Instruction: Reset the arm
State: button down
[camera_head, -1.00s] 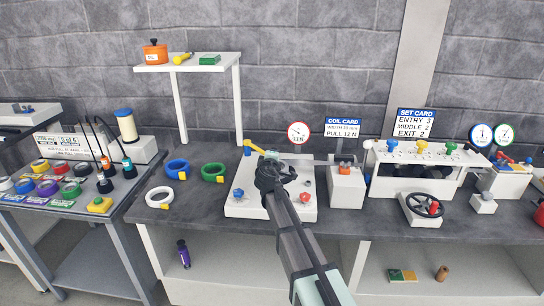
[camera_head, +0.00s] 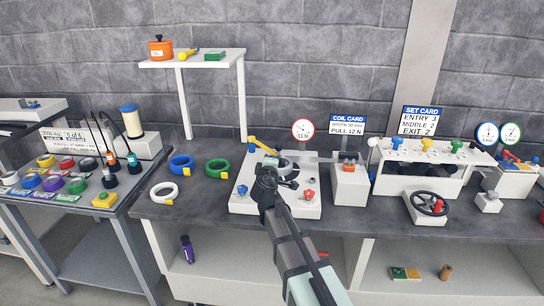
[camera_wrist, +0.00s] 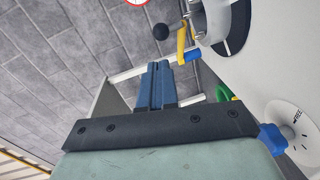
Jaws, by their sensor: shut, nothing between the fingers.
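My gripper (camera_head: 268,163) is at the white feed unit (camera_head: 240,206) in the middle of the bench, in front of its upper part. In the wrist view its blue fingers (camera_wrist: 155,72) are together and hold nothing. A yellow lever (camera_head: 262,147) sits at the back left of the unit; in the wrist view the lever (camera_wrist: 181,42) shows beyond the fingertips, apart from them. A dark and pale round part (camera_head: 289,170) is partly hidden by my gripper. A blue knob (camera_head: 242,190) and a red knob (camera_head: 309,195) are on the unit's front.
Blue (camera_head: 181,162), green (camera_head: 217,165) and white (camera_head: 160,190) rings lie left of the unit. A raised shelf (camera_head: 190,60) stands behind them. A coil card (camera_head: 347,124), a set card (camera_head: 421,120) and a black handwheel (camera_head: 429,204) are to the right.

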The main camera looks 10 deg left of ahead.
jog(key=s, duration=0.3)
jog(key=shift+s+d+r, duration=0.25)
jog(key=shift+d, duration=0.1)
